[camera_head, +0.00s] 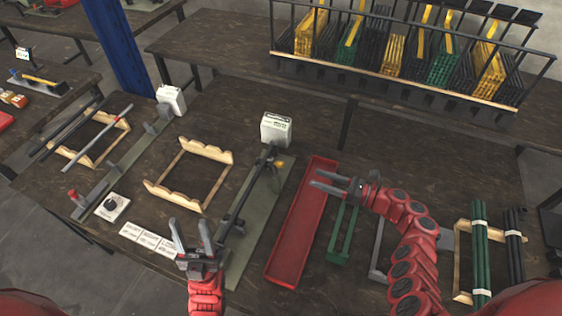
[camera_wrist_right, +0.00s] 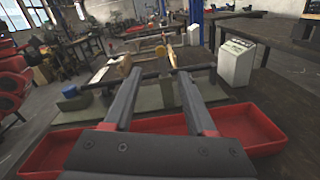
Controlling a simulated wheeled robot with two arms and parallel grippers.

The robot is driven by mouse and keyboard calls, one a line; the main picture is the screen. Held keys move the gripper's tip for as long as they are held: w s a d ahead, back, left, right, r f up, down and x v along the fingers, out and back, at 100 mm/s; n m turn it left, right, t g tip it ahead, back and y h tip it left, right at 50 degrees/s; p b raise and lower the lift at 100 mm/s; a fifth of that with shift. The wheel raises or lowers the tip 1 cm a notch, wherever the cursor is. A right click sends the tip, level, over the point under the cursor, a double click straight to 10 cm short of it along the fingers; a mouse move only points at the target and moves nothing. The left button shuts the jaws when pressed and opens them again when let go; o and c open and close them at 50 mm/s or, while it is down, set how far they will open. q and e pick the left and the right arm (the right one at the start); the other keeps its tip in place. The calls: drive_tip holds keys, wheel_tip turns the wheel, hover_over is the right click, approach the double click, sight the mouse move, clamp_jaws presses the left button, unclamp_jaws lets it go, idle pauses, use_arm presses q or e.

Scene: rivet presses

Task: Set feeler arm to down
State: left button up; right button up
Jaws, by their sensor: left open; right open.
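The nearer rivet press has a long green base plate (camera_head: 267,205) with a dark bar along it and a white box (camera_head: 276,129) at its far end. A small yellow-tipped part (camera_head: 280,163), possibly the feeler arm, sits near the box; I cannot tell its position for sure. The white box also shows in the right wrist view (camera_wrist_right: 236,62). My right gripper (camera_head: 318,182) is open and empty, above the red tray, fingers pointing left towards the press. Its open fingers also show in the wrist view (camera_wrist_right: 152,75). My left gripper (camera_head: 190,232) is open and empty beside the plate's near end.
A long red tray (camera_head: 300,225) lies right of the press. A wooden rack (camera_head: 160,193) and white cards (camera_head: 147,238) lie left of it. A second press with a white box (camera_head: 171,100) stands farther left. Green and black rods (camera_head: 480,250) lie at the right.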

sight(283, 167)
drive_tip(key=b+x, duration=0.1)
drive_tip(key=x, duration=1.1)
drive_tip(key=shift+w+a+f, duration=0.15)
drive_tip(key=shift+a+f, duration=0.05)
drive_tip(key=shift+a, duration=0.05)
drive_tip(key=shift+w+a, duration=0.3)
drive_tip(key=shift+a, duration=0.05)
drive_tip(key=shift+r, duration=0.1)
clamp_jaws()
idle(0.4)
